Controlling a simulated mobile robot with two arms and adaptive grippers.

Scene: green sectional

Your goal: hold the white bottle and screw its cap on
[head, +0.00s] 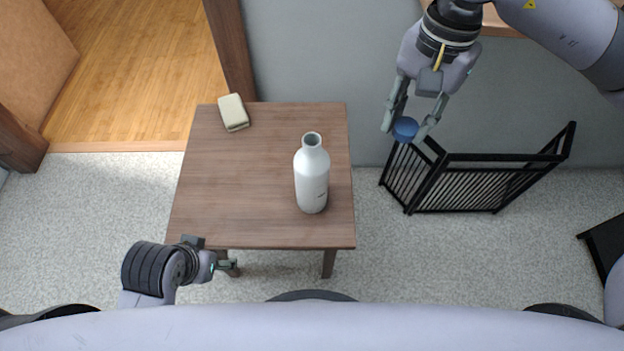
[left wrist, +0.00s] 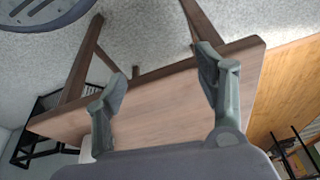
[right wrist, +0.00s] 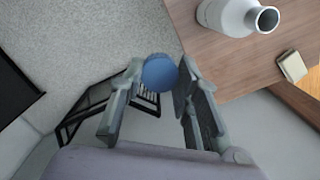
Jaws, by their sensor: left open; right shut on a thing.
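The white bottle (head: 312,180) stands upright and open-necked on the right part of the small brown table (head: 230,185). It also shows at the top of the right wrist view (right wrist: 235,14), with its dark open mouth. My right gripper (head: 405,125) is shut on the blue cap (head: 405,129), up and to the right of the bottle and apart from it. The cap shows between the fingertips in the right wrist view (right wrist: 159,71). My left gripper (head: 228,266) is open and empty by the table's front edge; its spread fingers show in the left wrist view (left wrist: 165,75).
A beige block (head: 233,112) lies at the table's back left corner. A black slatted rack (head: 480,180) stands on the floor right of the table. The tabletop left of the bottle is clear.

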